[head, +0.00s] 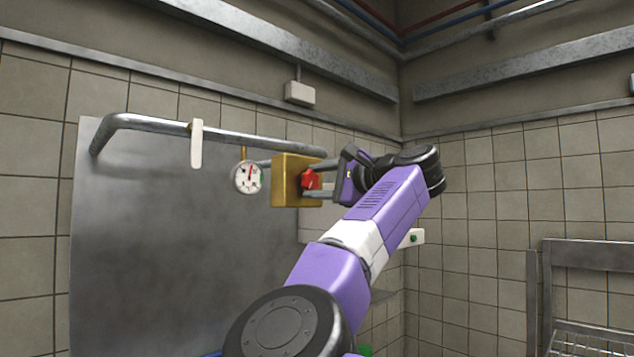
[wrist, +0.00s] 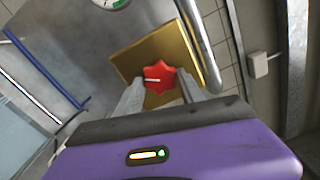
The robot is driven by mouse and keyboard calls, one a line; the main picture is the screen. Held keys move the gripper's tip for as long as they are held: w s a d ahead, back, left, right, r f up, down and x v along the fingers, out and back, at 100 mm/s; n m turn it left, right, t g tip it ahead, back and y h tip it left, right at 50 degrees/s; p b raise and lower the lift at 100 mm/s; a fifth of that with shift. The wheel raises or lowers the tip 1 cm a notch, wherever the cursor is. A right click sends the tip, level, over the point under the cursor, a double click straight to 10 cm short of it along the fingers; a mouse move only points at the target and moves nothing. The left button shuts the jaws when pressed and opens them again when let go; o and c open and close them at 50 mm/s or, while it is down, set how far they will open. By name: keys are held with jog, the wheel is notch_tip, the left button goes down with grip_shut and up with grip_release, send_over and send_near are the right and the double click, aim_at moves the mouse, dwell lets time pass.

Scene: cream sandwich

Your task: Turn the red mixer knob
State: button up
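The red mixer knob (head: 311,179) is star-shaped and sits on the right face of a brass-coloured box on the wall. In the wrist view the knob (wrist: 160,73) carries a white pointer mark lying nearly level, pointing left. My gripper (head: 319,183) reaches in from the right, with its fingertips at the knob. In the wrist view my gripper (wrist: 159,80) has its two grey fingers apart, one at each side of the knob's near part. I cannot tell whether they touch it.
The brass box (head: 288,180) joins a grey pipe (head: 250,140) with a white lever (head: 196,144). A round gauge (head: 248,177) hangs left of the box. A metal panel (head: 150,250) lies behind. A metal rack (head: 590,256) stands at the right.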

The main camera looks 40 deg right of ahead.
jog(key=o, duration=0.4)
jog(key=shift+c, duration=0.2)
jog(key=s+b, duration=0.3)
jog(key=s, duration=0.4)
jog(key=shift+s+d, duration=0.15)
jog(key=shift+s, duration=0.25)
